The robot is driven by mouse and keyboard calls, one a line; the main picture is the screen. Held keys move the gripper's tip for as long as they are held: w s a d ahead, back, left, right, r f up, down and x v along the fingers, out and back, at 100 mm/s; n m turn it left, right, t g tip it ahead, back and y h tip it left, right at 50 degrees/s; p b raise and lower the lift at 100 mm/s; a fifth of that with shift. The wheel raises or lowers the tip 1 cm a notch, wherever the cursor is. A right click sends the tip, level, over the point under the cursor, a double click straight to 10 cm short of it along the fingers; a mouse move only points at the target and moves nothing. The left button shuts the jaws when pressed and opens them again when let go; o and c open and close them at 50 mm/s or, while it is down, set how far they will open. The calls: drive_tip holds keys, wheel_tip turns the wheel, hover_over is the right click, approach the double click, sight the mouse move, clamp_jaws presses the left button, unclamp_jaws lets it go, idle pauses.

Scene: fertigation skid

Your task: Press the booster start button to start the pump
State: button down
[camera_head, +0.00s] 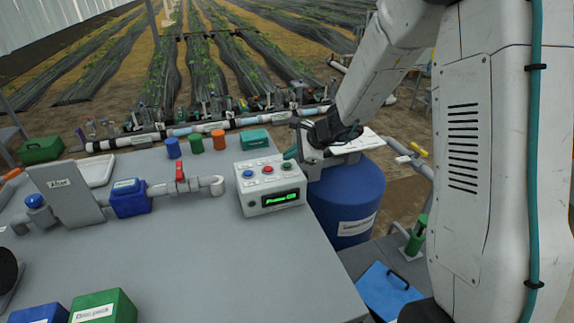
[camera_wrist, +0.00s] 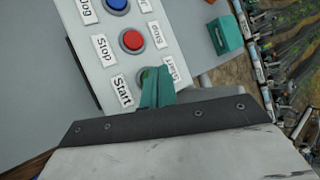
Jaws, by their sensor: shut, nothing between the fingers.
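A pale control box (camera_head: 254,204) stands at the right side of the grey bench. Its sloped top carries a blue button (camera_head: 248,174), a red button (camera_head: 267,169) and a green button (camera_head: 286,166). In the wrist view the red button (camera_wrist: 132,40) is labelled Stop, and the label beside the green button reads Start (camera_wrist: 122,91). My gripper (camera_wrist: 157,85) is shut and empty, with its teal fingertips over the green button, hiding most of it. I cannot tell whether they touch it. A lit display (camera_head: 281,199) on the box's front shows green text beginning "Pump"; the rest is unclear.
A blue drum (camera_head: 350,205) stands right of the bench, below my gripper. A teal box (camera_head: 255,139) sits just behind the control box. Pipework with a red-handled valve (camera_head: 180,174) lies to the left.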

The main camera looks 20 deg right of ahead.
sight(291, 165)
drive_tip(key=shift+f, duration=0.15)
idle(0.3)
drive_tip(key=shift+f, duration=0.3)
drive_tip(key=shift+f, duration=0.35)
idle(0.5)
drive_tip(key=shift+r, duration=0.8)
drive_tip(key=shift+r, duration=2.5)
